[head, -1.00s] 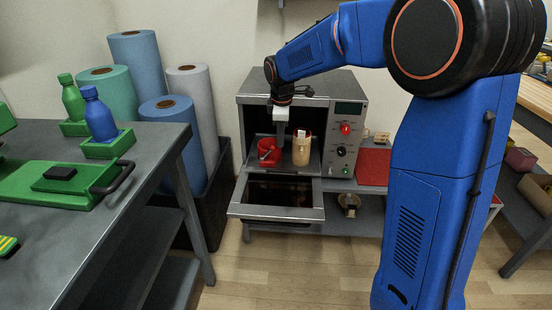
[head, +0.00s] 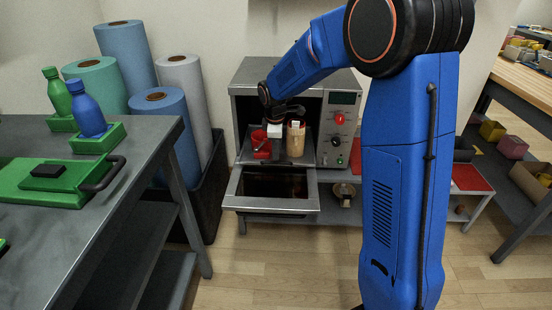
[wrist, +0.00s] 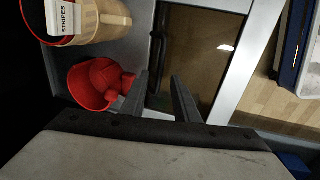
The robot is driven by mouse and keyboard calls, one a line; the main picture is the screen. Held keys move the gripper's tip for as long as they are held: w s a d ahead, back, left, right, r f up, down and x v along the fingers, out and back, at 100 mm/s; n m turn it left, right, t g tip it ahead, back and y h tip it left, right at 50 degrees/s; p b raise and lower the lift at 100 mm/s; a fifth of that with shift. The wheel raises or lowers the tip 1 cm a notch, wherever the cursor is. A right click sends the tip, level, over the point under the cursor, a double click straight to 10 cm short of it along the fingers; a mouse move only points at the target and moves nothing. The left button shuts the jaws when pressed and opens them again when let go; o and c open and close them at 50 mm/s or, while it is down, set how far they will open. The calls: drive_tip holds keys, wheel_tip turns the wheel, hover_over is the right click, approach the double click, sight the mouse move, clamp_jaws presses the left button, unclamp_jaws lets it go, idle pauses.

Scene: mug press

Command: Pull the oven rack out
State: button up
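The oven (head: 247,77) stands against the wall with its glass door (head: 272,186) folded down flat at the front. Inside, a grey rack (head: 309,158) bears a red mug (head: 261,151) and a tan mug (head: 296,143). My gripper (wrist: 161,88) is at the rack's front, above the door's inner edge; in the wrist view its two fingers are apart. The red mug (wrist: 94,84) lies just left of the fingers, and the tan mug (wrist: 100,18) is at the upper left. A black handle bar (wrist: 156,60) shows near the fingertips; contact is unclear.
The control panel (head: 338,120) with red and black knobs is right of the oven opening. A grey table (head: 150,150) with bottles and a green case is at the left. Large rolls (head: 170,130) stand in a dark bin beside the oven. Floor before the oven is open.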

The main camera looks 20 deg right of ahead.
sight(276, 163)
drive_tip(key=shift+w+d+f, duration=0.1)
drive_tip(key=shift+w+f, duration=0.15)
drive_tip(key=shift+f, duration=1)
drive_tip(key=shift+w+d+f, duration=0.1)
drive_tip(key=shift+w+f, duration=0.1)
drive_tip(key=shift+f, duration=1)
drive_tip(key=shift+c, duration=0.7)
clamp_jaws()
